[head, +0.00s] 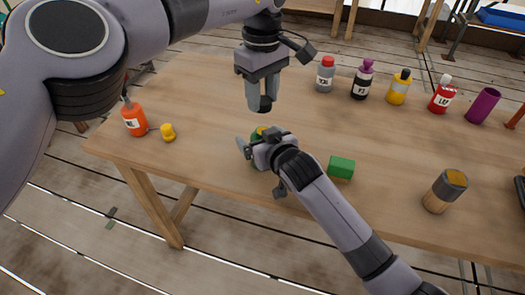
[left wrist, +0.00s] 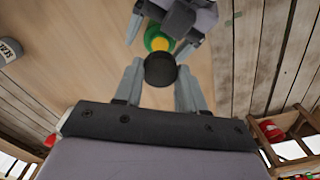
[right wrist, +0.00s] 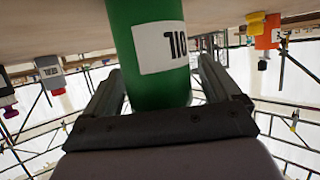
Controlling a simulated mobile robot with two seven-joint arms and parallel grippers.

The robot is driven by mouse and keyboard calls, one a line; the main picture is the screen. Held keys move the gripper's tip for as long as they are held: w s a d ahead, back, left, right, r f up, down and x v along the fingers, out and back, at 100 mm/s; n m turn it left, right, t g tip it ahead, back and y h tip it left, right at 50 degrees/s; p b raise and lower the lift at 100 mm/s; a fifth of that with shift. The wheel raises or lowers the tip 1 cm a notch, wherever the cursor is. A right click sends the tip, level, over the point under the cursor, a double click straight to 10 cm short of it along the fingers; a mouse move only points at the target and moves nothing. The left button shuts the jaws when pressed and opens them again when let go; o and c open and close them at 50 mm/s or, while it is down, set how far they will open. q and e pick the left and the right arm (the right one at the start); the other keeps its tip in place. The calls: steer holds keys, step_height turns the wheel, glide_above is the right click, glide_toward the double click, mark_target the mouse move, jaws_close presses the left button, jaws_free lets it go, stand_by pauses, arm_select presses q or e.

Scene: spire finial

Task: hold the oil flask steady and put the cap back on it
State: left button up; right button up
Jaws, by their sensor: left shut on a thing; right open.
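The oil flask is green with a yellow neck and stands on the table, mostly hidden behind my right gripper in the head view (head: 255,134). Its white label shows in the right wrist view, on the green body (right wrist: 145,85). My right gripper (head: 253,145) is open, with one finger on each side of the flask; the right wrist view shows gaps beside it. My left gripper (head: 261,104) points down and is shut on the black cap (left wrist: 160,70). The cap is above the flask and apart from it. The left wrist view shows the yellow neck (left wrist: 160,44) just beyond the cap.
An orange bottle (head: 134,119) and a small yellow piece (head: 168,132) stand at the left. Several bottles, including a grey one (head: 325,75), line the back edge.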

steer(key=shift+w+a+f, duration=0.1)
steer(key=shift+w, duration=0.1)
steer(key=c, duration=1.5)
arm_select(q)
steer(key=shift+f, duration=2.45)
arm_select(e)
steer(key=shift+c, duration=0.2)
arm_select(q)
steer(key=shift+f, duration=0.1)
steer(key=shift+f, duration=0.8)
steer(key=shift+f, duration=0.55)
arm_select(e)
jaws_close()
arm_select(q)
steer(key=m, duration=0.6)
steer(key=shift+m, duration=0.4)
